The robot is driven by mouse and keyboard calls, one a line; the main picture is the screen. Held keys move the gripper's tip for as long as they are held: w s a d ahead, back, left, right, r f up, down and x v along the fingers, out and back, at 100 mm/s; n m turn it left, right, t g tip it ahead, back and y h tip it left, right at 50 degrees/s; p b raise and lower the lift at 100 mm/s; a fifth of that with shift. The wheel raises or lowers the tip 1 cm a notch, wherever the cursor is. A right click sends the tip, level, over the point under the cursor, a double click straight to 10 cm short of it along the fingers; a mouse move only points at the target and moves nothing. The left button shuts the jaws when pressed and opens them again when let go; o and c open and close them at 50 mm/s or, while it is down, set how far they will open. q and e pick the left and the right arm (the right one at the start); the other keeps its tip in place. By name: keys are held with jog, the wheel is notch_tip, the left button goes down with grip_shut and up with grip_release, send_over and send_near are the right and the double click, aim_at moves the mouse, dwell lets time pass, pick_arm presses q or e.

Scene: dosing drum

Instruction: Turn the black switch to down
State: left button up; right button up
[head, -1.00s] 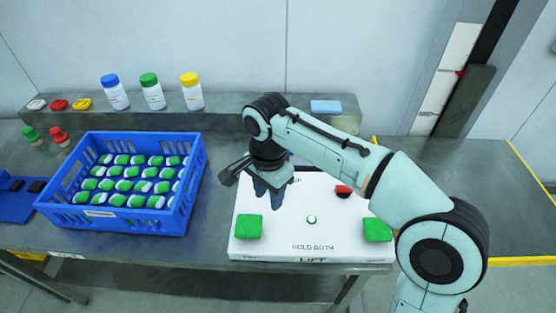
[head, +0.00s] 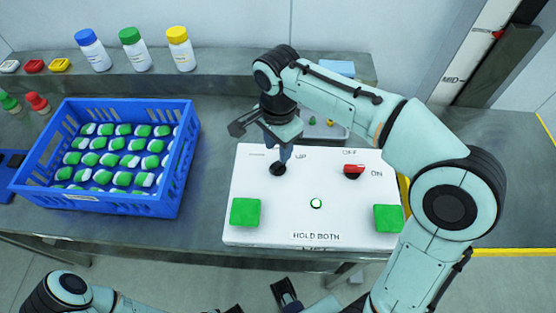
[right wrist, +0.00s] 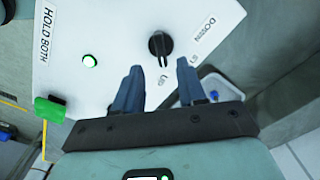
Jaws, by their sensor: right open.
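The black switch (head: 278,169) is a round knob on the white panel (head: 330,225), with an UP label at its right in the head view. In the right wrist view the black switch (right wrist: 160,44) lies between the DOWN and UP labels, its narrow grip pointing roughly toward UP. My right gripper (head: 279,151) is above the switch; its fingers partly cover it in the head view. In the right wrist view my right gripper (right wrist: 159,70) is open, with the switch just beyond the gap. Contact cannot be told. A dark part at the bottom edge may be my left gripper (head: 286,294).
The panel also has a red switch (head: 353,171), two green buttons (head: 245,212) (head: 388,218) and a small lit button (head: 316,203). A blue crate (head: 115,202) of green-and-white pieces stands left. A grey tray (head: 335,133) lies behind the panel; bottles (head: 131,50) stand on the ledge.

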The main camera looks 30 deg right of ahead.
aim_at(278, 162)
notch_tip(278, 162, down, 6)
jog(key=shift+f+b, duration=0.2)
jog(key=shift+b, duration=0.25)
jog(key=shift+c, duration=0.3)
grip_shut()
